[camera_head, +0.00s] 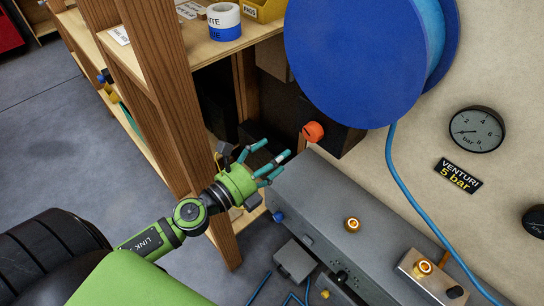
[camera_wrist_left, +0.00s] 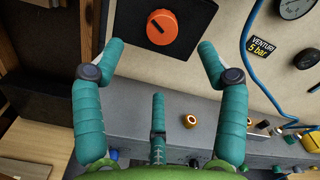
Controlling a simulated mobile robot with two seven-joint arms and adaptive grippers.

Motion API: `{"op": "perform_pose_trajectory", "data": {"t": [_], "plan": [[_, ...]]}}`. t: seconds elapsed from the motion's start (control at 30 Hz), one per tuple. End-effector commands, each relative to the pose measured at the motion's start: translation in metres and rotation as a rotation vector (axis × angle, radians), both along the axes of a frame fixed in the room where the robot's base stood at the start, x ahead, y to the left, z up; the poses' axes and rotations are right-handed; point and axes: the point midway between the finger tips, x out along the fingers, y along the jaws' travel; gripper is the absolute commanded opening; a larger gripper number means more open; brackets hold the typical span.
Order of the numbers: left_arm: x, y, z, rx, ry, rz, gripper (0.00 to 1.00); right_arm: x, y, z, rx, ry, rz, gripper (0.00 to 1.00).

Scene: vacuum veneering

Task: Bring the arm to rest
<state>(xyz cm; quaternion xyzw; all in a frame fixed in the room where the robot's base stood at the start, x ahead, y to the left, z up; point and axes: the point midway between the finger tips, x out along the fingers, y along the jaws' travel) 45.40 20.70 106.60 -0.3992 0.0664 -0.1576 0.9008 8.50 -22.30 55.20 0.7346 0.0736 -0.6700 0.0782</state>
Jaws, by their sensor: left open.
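My left gripper (camera_head: 268,160) is green with teal fingers and stands open and empty in the head view. It is between the wooden shelf and the grey box-like unit. In the left wrist view its fingers (camera_wrist_left: 160,85) are spread wide. An orange-red knob (camera_head: 313,131) on a black box is just beyond the fingertips. It also shows in the left wrist view (camera_wrist_left: 162,28), between and above the fingertips, with a gap that I cannot measure. My right gripper is in neither view.
A wooden shelf (camera_head: 160,80) stands close on the left. A blue hose reel (camera_head: 355,55) hangs at the upper right, its hose running down the wall. The grey unit (camera_head: 325,205) carries brass fittings. A pressure gauge (camera_head: 476,130) and a Venturi label (camera_head: 458,175) are on the wall.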

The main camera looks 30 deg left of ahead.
Motion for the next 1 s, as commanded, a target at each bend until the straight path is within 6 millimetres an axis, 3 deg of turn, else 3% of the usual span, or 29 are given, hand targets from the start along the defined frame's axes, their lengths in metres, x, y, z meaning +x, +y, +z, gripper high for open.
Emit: {"op": "perform_pose_trajectory", "data": {"t": [0.33,0.47,0.57,0.67,0.77,0.87,1.0], "plan": [[0.0,0.0,-0.001,-0.002,0.003,0.002,0.74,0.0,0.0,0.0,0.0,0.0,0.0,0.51],[0.004,0.011,-0.028,-0.057,0.067,0.038,0.74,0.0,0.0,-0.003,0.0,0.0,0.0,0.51],[0.006,0.029,-0.079,-0.173,0.189,0.114,0.74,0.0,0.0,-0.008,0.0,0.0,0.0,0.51],[0.001,0.053,-0.15,-0.342,0.351,0.233,0.74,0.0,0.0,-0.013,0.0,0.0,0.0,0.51],[-0.016,0.071,-0.223,-0.524,0.512,0.369,0.74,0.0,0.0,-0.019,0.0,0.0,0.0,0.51],[-0.045,0.083,-0.293,-0.702,0.659,0.521,0.74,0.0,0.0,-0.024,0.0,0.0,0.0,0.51],[-0.102,0.088,-0.385,-0.942,0.846,0.753,0.74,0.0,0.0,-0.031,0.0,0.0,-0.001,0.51]]}}
